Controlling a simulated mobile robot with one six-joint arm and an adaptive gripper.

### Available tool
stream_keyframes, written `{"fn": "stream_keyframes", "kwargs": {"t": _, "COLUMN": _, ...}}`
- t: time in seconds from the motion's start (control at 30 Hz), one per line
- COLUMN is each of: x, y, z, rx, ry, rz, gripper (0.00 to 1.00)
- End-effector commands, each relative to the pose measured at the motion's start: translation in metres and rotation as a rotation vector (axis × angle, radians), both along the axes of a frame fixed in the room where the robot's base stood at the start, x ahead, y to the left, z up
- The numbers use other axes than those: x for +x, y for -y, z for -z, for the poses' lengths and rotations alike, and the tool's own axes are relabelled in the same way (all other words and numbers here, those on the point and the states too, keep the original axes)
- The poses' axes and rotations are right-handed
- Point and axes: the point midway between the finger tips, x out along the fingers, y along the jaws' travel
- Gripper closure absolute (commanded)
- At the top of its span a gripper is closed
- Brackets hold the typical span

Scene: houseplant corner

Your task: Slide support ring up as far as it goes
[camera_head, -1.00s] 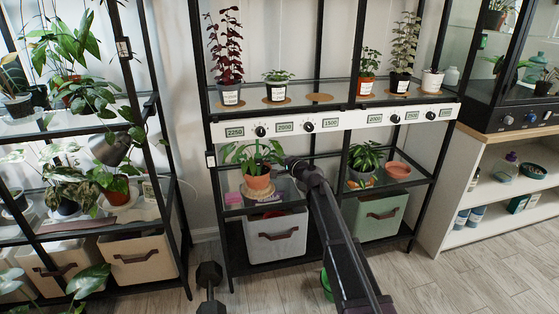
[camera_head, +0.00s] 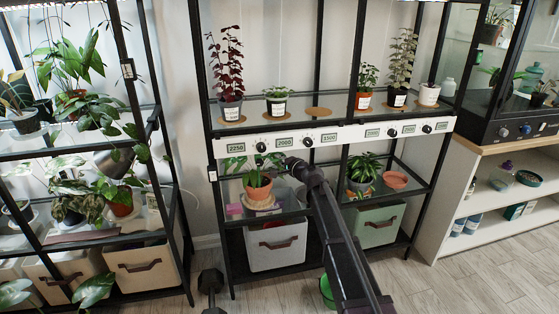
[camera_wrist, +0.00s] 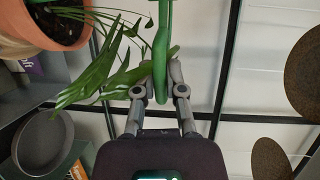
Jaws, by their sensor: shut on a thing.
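The support ring (camera_wrist: 162,55) shows in the wrist view as a smooth green band with its rounded end between the fingers. My gripper (camera_wrist: 160,82) is shut on it. Long green leaves of a plant (camera_wrist: 95,75) lie beside and partly behind the fingers. The plant's terracotta pot (camera_wrist: 50,28) is at the upper left of that view. In the head view my gripper (camera_head: 288,164) is just right of the plant's leaves, above the rim of its pot (camera_head: 258,191) on the middle shelf. The ring is too small to make out there.
A white panel with knobs and number labels (camera_head: 330,138) runs close above the gripper. A second potted plant (camera_head: 362,178) and an empty terracotta dish (camera_head: 395,180) stand to the right on the same shelf. A grey bin (camera_head: 277,247) is below.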

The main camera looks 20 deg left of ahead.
Motion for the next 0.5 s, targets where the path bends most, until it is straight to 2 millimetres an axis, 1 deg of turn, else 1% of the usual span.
{"fn": "stream_keyframes", "kwargs": {"t": 0.03, "x": 0.0011, "y": -0.0006, "z": 0.0000, "rx": 0.000, "ry": 0.000, "rz": 0.001, "gripper": 1.00}}
{"fn": "stream_keyframes", "kwargs": {"t": 0.07, "x": 0.0010, "y": -0.0005, "z": 0.0001, "rx": 0.000, "ry": 0.000, "rz": 0.001, "gripper": 0.77}}
{"fn": "stream_keyframes", "kwargs": {"t": 0.1, "x": 0.0009, "y": -0.0006, "z": 0.0001, "rx": 0.000, "ry": 0.000, "rz": 0.001, "gripper": 0.65}}
{"fn": "stream_keyframes", "kwargs": {"t": 0.13, "x": 0.0008, "y": -0.0005, "z": 0.0001, "rx": 0.000, "ry": 0.000, "rz": 0.001, "gripper": 0.56}}
{"fn": "stream_keyframes", "kwargs": {"t": 0.17, "x": 0.0008, "y": -0.0005, "z": 0.0001, "rx": 0.000, "ry": 0.000, "rz": 0.001, "gripper": 0.50}}
{"fn": "stream_keyframes", "kwargs": {"t": 0.5, "x": 0.0002, "y": -0.0001, "z": 0.0002, "rx": 0.000, "ry": 0.000, "rz": 0.000, "gripper": 0.50}}
